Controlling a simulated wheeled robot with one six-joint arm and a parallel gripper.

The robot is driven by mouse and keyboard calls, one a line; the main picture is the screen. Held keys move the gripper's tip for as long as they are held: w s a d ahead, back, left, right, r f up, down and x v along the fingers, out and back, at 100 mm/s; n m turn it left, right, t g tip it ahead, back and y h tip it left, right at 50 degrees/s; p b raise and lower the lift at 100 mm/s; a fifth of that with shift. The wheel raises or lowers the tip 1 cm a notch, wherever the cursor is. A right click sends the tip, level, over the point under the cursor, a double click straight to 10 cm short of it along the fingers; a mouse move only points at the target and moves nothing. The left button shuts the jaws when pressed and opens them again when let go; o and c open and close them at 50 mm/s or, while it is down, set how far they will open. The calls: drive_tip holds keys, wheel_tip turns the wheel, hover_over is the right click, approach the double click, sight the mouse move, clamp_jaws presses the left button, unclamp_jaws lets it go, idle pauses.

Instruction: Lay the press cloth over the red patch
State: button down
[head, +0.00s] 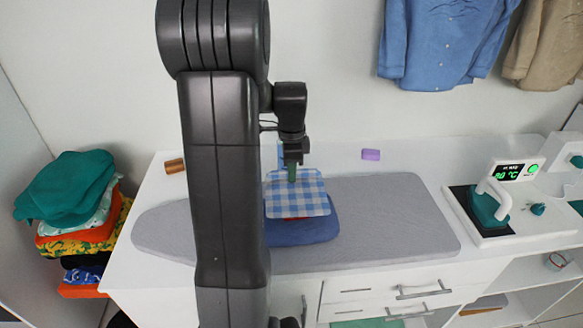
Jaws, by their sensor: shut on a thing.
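The press cloth (312,200) is a blue-and-white checked square. My gripper (292,174) is shut on its far part, near the middle of the picture. The cloth looks fairly flat and lies over or just above a folded blue garment (305,235) on the grey ironing board. A thin strip of the red patch (296,218) shows at the cloth's near edge; the rest is hidden. I cannot tell whether the cloth touches the garment. My arm hides the area left of the garment.
The grey ironing board (400,225) is bare to the right. An iron (491,205) stands on its base at the right. A purple block (371,154) and a brown block (175,166) lie behind the board. Folded clothes (70,190) are stacked at the left.

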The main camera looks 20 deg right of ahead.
drive_tip(key=shift+f+b, duration=1.75)
drive_tip(key=shift+f, duration=1.2)
drive_tip(key=c, duration=1.1)
unclamp_jaws()
drive_tip(key=shift+c, duration=0.2)
drive_tip(key=shift+r, duration=0.15)
wheel_tip(320, 180, up, 14)
drive_tip(key=shift+f, duration=0.2)
drive_tip(key=shift+f, duration=0.15)
